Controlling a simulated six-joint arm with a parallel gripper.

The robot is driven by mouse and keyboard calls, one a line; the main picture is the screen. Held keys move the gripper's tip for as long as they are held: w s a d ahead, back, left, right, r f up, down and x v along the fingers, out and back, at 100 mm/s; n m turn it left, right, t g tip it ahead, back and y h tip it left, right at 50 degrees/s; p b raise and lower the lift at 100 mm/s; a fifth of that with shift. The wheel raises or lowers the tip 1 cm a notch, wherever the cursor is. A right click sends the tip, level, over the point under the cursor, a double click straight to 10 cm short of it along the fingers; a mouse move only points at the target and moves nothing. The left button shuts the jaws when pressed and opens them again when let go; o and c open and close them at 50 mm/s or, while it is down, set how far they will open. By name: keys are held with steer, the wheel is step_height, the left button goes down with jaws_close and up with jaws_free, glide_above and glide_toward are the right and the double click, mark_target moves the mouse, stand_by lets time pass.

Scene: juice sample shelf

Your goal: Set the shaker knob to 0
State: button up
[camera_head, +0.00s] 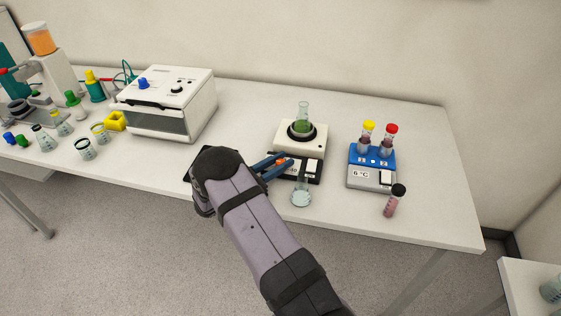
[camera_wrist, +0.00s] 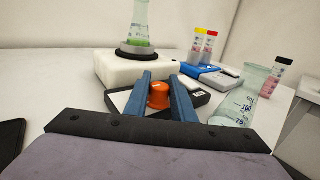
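The shaker (camera_head: 302,140) is a white box with a dark front panel and a round black platform. A flask of green liquid (camera_head: 302,120) stands on the platform; both show at the top of the wrist view. The orange knob (camera_wrist: 158,96) sits on the shaker's front panel. My gripper (camera_head: 284,160) reaches it from the left in the head view. In the wrist view its two blue fingers (camera_wrist: 160,90) stand apart, one on each side of the knob. Whether they touch the knob is hard to tell. The knob's markings are not readable.
A clear flask (camera_head: 301,193) stands close in front of the shaker. A blue and grey heater (camera_head: 371,181) with two capped vials is to the right, with a black-capped vial (camera_head: 394,201) before it. A white machine (camera_head: 167,103) stands left.

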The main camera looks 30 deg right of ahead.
mark_target(265, 171)
steer(key=o, duration=0.4)
steer(key=shift+o, duration=0.2)
steer(key=shift+a, duration=0.1)
steer(key=a, duration=0.2)
steer(key=a+b, duration=0.2)
steer(key=a, duration=0.1)
steer(key=shift+s+a, duration=0.3)
steer(key=shift+a, duration=0.05)
steer(key=shift+s+a+b, duration=0.2)
steer(key=shift+a+b, duration=0.2)
steer(key=shift+a, duration=0.3)
